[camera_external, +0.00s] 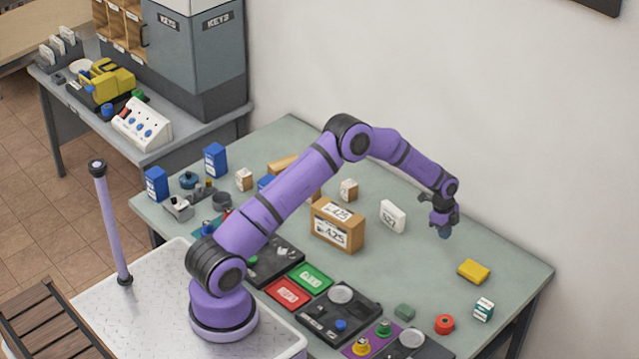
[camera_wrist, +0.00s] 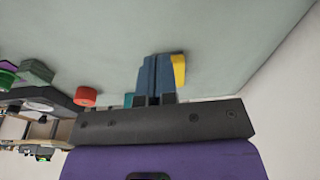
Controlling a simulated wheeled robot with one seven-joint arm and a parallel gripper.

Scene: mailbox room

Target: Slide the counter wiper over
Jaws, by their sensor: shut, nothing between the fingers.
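A flat yellow block (camera_external: 474,271), the likeliest counter wiper, lies on the grey-green table toward its right end. It also shows in the wrist view (camera_wrist: 179,70), just right of the fingers, partly hidden behind them. My gripper (camera_external: 444,233) hangs pointing down over the table, to the upper left of the yellow block and apart from it in the external view. In the wrist view my gripper (camera_wrist: 156,58) has its two blue fingers together with nothing between them. How high the fingertips are above the table is hard to tell.
A white box (camera_external: 392,216) and a cardboard box (camera_external: 337,226) are left of my gripper. The wall runs behind the table.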

